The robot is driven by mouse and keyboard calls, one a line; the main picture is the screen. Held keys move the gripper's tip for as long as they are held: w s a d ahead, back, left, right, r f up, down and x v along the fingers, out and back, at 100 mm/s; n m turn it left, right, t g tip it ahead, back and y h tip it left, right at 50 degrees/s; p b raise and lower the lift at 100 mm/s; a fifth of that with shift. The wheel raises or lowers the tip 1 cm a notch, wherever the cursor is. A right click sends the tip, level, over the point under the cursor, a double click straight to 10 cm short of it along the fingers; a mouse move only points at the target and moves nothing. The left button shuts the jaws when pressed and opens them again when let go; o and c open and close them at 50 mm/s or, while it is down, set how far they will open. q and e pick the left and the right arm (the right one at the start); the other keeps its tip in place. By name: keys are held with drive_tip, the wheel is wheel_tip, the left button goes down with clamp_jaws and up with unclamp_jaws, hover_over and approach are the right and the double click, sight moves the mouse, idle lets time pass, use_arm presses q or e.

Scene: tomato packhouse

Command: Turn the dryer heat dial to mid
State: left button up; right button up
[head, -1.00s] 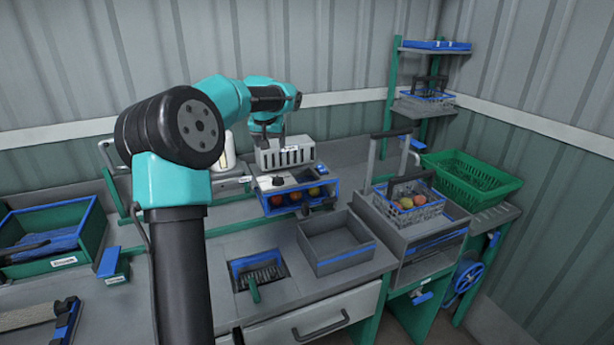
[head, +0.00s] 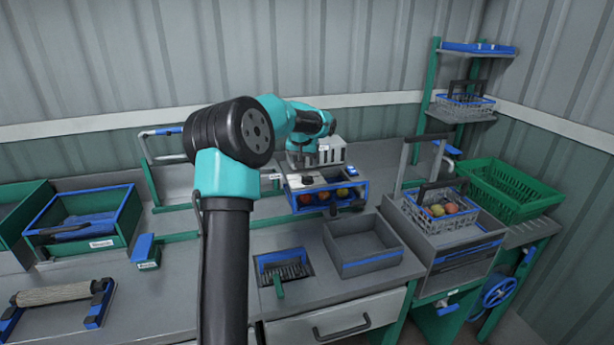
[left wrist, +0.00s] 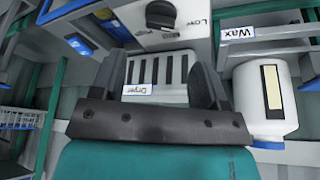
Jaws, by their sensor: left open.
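The dryer is a pale box with dark vent slots (head: 330,152) at the back of the bench. It also shows in the left wrist view, with its "Dryer" label (left wrist: 138,89). A round black dial (left wrist: 162,13) sits on a white panel at the top of the left wrist view, beside a "Low" label (left wrist: 197,25). The frames do not clearly show which setting it points to. My left gripper (left wrist: 158,72) is open and empty, its fingers apart over the slotted box and clear of the dial. In the head view its fingers are mostly hidden. My right gripper is not in view.
A white bottle (left wrist: 265,100) stands beside the gripper, near a "Wax" sign (left wrist: 238,33). A blue-edged tray of tomatoes (head: 327,197) lies in front of the dryer. An empty grey bin (head: 362,257) and a wire basket (head: 443,215) stand to the right.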

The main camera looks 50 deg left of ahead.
sight(307, 177)
use_arm(q)
drive_tip(key=x, duration=0.8)
drive_tip(key=shift+w+f, duration=0.1)
drive_tip(key=shift+f, duration=0.25)
drive_tip(key=c, duration=0.9)
